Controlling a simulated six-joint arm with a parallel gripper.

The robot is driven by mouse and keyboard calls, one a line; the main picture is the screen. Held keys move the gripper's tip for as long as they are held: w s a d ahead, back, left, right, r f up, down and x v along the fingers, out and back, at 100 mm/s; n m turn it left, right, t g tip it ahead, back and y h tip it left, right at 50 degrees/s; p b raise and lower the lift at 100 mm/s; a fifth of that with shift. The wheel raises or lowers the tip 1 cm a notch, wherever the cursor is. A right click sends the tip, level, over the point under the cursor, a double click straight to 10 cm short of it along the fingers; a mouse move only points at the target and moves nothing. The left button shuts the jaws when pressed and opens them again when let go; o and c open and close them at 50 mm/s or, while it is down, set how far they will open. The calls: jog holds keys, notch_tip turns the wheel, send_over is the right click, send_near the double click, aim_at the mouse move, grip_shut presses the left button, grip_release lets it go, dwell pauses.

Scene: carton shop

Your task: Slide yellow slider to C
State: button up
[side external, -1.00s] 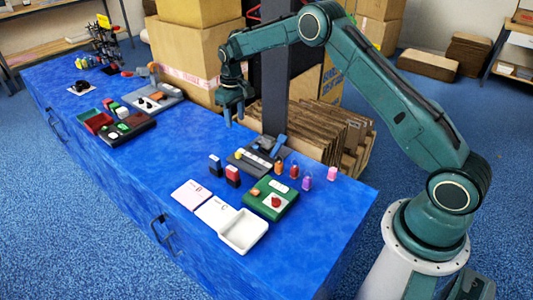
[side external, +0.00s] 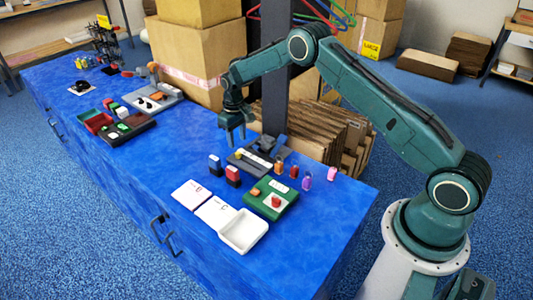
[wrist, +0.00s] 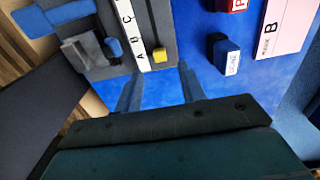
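The yellow slider (wrist: 160,55) is a small yellow block at the near end of a white lettered strip (wrist: 142,30) on a dark grey panel, beside the letter A. B and C lie further along the strip. In the side view the slider (side external: 240,153) sits at the panel's left end. My gripper (wrist: 159,82) is open and empty, its two fingers apart. In the side view my gripper (side external: 235,140) hangs pointing down above the slider end of the panel, apart from it.
A blue block (wrist: 225,55) and a red block (wrist: 230,4) stand beside the panel. A blue lever (wrist: 65,14) is on its far side. A green box (side external: 272,205), a white tray (side external: 243,232) and small bottles (side external: 306,182) are nearby. Stacked cardboard (side external: 330,130) stands behind.

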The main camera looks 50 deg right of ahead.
aim_at(238, 153)
jog(key=shift+f, duration=2.9)
grip_shut()
